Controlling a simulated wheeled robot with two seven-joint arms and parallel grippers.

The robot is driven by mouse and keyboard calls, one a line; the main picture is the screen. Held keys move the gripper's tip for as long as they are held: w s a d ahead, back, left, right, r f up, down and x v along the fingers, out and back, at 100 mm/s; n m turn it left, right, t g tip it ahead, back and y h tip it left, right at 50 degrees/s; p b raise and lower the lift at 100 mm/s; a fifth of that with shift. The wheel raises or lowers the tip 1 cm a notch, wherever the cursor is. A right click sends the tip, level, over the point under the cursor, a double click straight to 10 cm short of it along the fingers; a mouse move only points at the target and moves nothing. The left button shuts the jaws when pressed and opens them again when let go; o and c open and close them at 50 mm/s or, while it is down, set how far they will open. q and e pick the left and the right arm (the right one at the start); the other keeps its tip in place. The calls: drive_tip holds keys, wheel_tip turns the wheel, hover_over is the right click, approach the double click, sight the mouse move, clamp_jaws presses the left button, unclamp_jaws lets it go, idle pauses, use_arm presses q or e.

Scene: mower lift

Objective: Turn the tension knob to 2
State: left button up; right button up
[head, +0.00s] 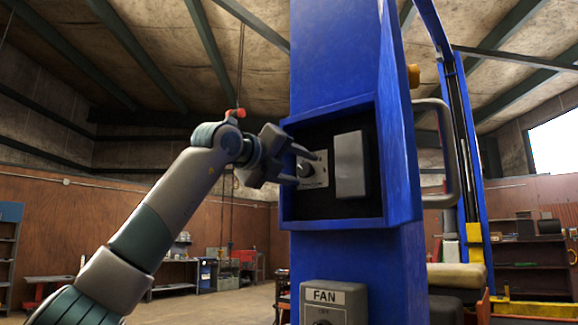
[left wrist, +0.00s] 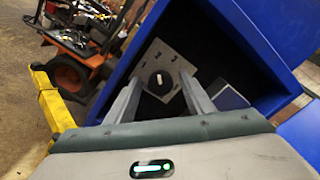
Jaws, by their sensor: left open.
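The tension knob (left wrist: 159,84) is a dark round knob with a light mark, on a grey plate (left wrist: 168,58) with markings too small to read. In the head view the plate (head: 322,160) sits at the left inside a blue open-fronted box (head: 335,224) on the blue post. My left gripper (head: 304,169) is open at the plate, partly covering the knob. In the left wrist view the knob shows between my two fingers; I cannot tell whether they touch it. My right gripper is not in view.
A light grey rectangular panel (head: 349,164) is in the box, right of the plate. The box walls rim the recess. A FAN control box (head: 333,302) is lower on the post. Another blue post (head: 463,160) stands at right. Shelves and a red wall lie far behind.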

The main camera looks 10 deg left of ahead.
use_arm(q)
drive_tip(key=shift+s, duration=0.15)
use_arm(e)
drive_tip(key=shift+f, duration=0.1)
use_arm(q)
drive_tip(key=shift+s+a, duration=0.15)
drive_tip(key=shift+s+a+b, duration=0.25)
drive_tip(key=shift+s+b, duration=0.05)
drive_tip(key=shift+b, duration=0.1)
drive_tip(key=b+v, duration=0.5)
drive_tip(key=v, duration=1.1)
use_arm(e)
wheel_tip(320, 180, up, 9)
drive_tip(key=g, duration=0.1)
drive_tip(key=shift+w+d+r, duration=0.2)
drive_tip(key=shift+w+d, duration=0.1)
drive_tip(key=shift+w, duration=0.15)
